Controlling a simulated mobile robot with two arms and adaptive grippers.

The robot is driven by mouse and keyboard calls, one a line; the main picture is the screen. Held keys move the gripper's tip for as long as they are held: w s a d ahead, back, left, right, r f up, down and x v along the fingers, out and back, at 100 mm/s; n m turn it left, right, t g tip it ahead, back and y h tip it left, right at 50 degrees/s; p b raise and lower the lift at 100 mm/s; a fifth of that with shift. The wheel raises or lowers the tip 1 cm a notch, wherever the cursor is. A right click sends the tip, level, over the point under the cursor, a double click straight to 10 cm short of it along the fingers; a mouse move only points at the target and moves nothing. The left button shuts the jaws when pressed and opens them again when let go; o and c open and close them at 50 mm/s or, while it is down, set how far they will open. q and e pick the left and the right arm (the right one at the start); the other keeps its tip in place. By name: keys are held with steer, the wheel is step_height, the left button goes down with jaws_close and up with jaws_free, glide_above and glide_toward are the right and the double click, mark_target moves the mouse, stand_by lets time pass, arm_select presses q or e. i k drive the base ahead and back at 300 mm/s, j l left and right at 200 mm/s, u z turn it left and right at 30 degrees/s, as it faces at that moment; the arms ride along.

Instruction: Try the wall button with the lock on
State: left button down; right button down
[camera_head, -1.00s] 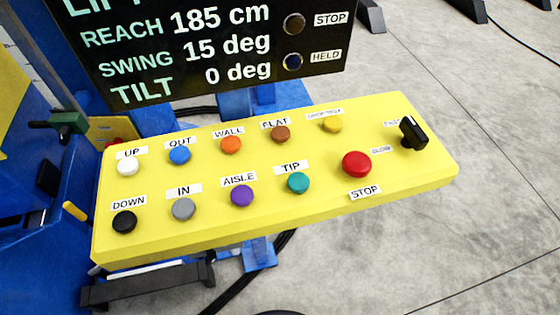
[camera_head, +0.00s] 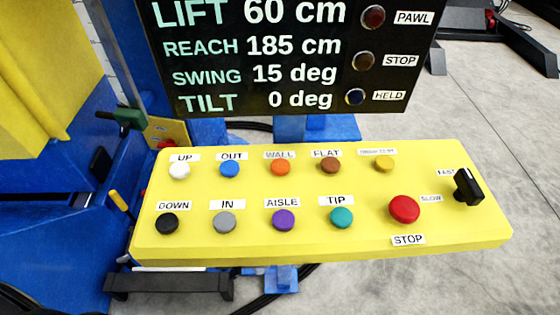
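The orange button (camera_head: 280,167) under the WALL label is in the back row of the yellow control panel (camera_head: 330,253). It stands between the blue OUT button (camera_head: 230,169) and the brown FLAT button (camera_head: 331,165). The purple AISLE button (camera_head: 283,220) is in front of it. The black display (camera_head: 215,95) behind reads lift 60 cm, reach 185 cm, swing 15 deg, tilt 0 deg. Its PAWL (camera_head: 372,17), STOP (camera_head: 364,60) and HELD (camera_head: 355,97) lamps look dark. I cannot make out which part is the lock. Neither gripper shows.
A red STOP button (camera_head: 404,209) and a black FAST/SLOW knob (camera_head: 467,187) are at the panel's right. Grey floor (camera_head: 500,120) lies open at the right.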

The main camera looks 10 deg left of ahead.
mark_target(280, 166)
steer(key=k+l+u, duration=0.45)
steer(key=u, duration=0.25)
steer(key=k+u, duration=0.4)
